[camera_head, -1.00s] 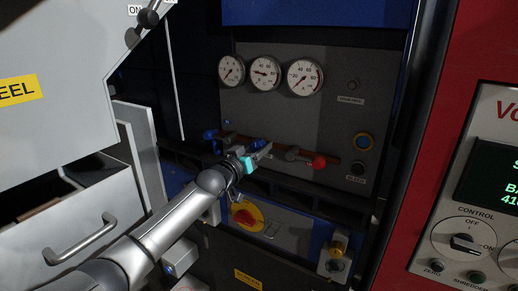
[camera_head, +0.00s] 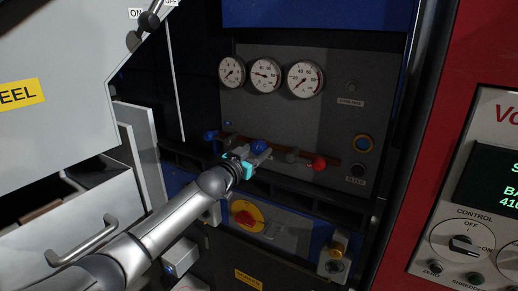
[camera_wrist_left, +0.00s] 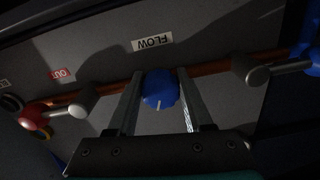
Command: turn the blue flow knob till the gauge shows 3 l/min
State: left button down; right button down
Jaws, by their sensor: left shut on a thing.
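The blue flow knob (camera_head: 259,146) sits on the copper pipe on the dark panel. In the left wrist view the knob (camera_wrist_left: 160,90) shows a white mark at its lower edge, below the upside-down FLOW label (camera_wrist_left: 152,42). My left gripper (camera_head: 254,151) is shut on it, with one finger on each side, as the left wrist view (camera_wrist_left: 160,78) shows. Three round white gauges, left (camera_head: 232,71), middle (camera_head: 265,75) and right (camera_head: 305,78), are above. Their needles are too small to read surely, and I cannot tell which shows flow. My right gripper is not in view.
A red-handled valve (camera_head: 319,163) is right of the knob and a blue lever (camera_head: 210,135) is left of it. A red and yellow rotary switch (camera_head: 246,217) is below. A yellow-ringed button (camera_head: 364,142) is at the panel's right. An open drawer (camera_head: 80,240) is at left.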

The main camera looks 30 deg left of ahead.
aim_at(255, 150)
pick_arm(q)
jog(key=m, duration=0.4)
jog(key=shift+a+m, duration=0.15)
jog(key=shift+m, duration=0.15)
jog(key=m, duration=0.4)
jog(key=shift+r+m+p, duration=0.1)
jog(key=shift+m+p, duration=0.3)
jog(key=shift+c, duration=1.5)
grip_release()
jog(key=shift+s, duration=0.45)
jog(key=s+p, duration=0.2)
jog(key=s, duration=0.2)
jog(key=shift+a, duration=0.1)
jog(key=s, duration=1)
jog(key=shift+s+a, duration=0.15)
jog(key=shift+a, duration=0.05)
